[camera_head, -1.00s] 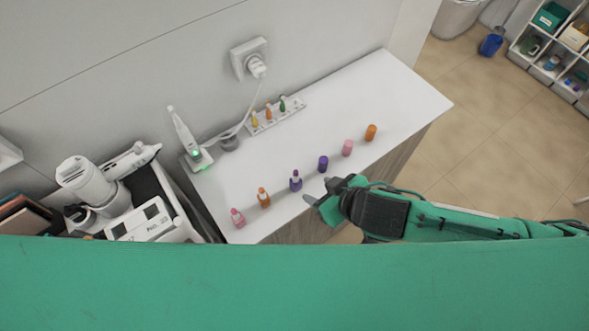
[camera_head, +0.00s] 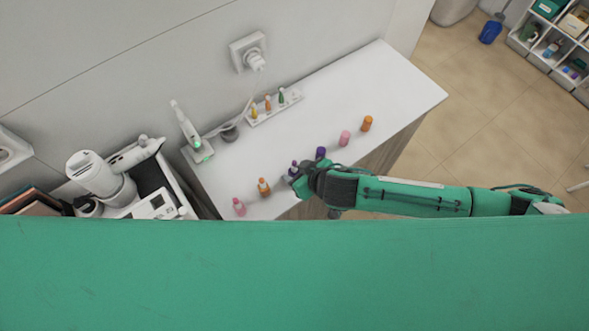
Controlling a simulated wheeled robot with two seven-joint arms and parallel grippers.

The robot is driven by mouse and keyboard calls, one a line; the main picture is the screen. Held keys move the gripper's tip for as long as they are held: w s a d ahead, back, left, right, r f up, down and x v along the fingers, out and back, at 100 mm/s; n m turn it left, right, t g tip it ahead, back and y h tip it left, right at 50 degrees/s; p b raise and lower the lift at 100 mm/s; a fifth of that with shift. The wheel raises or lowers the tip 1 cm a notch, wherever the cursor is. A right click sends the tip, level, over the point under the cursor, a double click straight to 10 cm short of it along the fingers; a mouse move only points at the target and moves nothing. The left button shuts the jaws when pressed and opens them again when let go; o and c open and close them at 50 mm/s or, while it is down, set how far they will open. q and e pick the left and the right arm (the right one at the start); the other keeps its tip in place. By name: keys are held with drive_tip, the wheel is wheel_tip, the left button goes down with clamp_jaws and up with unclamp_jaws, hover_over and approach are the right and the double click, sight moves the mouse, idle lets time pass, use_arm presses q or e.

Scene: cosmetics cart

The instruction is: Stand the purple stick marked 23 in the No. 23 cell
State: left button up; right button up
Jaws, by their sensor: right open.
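A purple stick (camera_head: 293,167) stands upright near the front edge of the white counter, partly hidden by my right gripper. A darker purple piece (camera_head: 320,153) stands just to its right. No number can be read on either. My right gripper (camera_head: 296,181) is open at the purple stick. I cannot tell whether its fingers are around the stick or beside it. A white rack (camera_head: 256,121) at the back of the counter holds a yellow, an orange and a green stick. Its cell numbers are too small to read. My left gripper is not in view.
On the counter (camera_head: 380,80), a pink stick (camera_head: 239,207) and an orange stick (camera_head: 264,187) stand to the left. A pink piece (camera_head: 345,138) and an orange piece (camera_head: 367,123) stand to the right. A white charging device (camera_head: 187,128) stands beside the rack. The counter's right end is clear.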

drive_tip(key=shift+p+x, duration=0.35)
drive_tip(key=shift+x, duration=1.15)
drive_tip(key=shift+c, duration=0.4)
drive_tip(key=c, duration=1)
drive_tip(key=shift+r, duration=0.15)
